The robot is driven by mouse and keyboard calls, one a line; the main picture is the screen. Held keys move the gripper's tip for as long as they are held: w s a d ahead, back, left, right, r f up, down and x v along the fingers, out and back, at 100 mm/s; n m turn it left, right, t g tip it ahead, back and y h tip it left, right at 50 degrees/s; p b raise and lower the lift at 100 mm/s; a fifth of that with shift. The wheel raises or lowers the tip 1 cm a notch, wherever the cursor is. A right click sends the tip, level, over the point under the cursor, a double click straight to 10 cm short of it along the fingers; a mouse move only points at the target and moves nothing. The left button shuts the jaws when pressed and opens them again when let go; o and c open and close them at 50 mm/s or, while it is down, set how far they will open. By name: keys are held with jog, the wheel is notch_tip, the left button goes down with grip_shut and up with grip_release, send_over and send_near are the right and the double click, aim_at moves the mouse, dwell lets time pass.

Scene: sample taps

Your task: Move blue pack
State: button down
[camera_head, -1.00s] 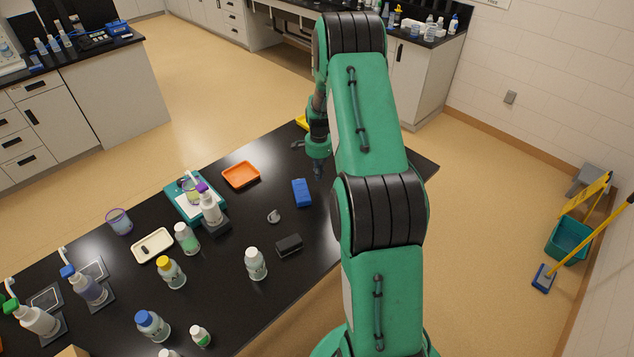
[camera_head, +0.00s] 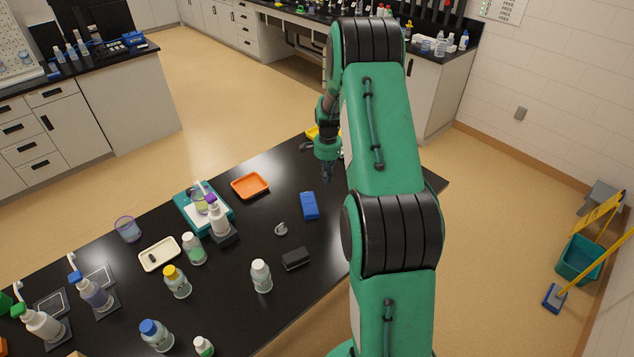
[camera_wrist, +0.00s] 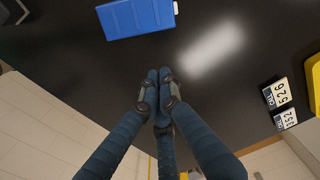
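The blue pack (camera_head: 309,205) lies flat on the black table, right of the orange tray in the head view.
An orange tray (camera_head: 250,185), a black block (camera_head: 296,259) and a small grey item (camera_head: 281,229) lie near the pack. Numbered tags (camera_wrist: 277,94) and a yellow object (camera_wrist: 314,80) are at the wrist view's right.

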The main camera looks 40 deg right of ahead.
aim_at(302, 190)
jog(key=w+a+n+p, duration=0.2)
jog(key=w+n+p, duration=0.3)
jog(key=w+n, duration=0.7)
jog(key=shift+w+a+r+n, duration=0.2)
jog(key=shift+w+a+n, duration=0.15)
jog(key=shift+w, duration=0.25)
jog(key=shift+f, duration=0.1)
notch_tip(302, 190, down, 10)
jog(key=shift+r+p, duration=0.25)
jog(key=shift+p, duration=0.35)
jog(key=shift+s+f, duration=0.15)
jog(key=shift+s, duration=0.05)
jog(key=shift+s+a, duration=0.5)
jog(key=shift+s, duration=0.35)
jog(key=shift+s+a+p, duration=0.35)
jog(key=shift+s, duration=0.4)
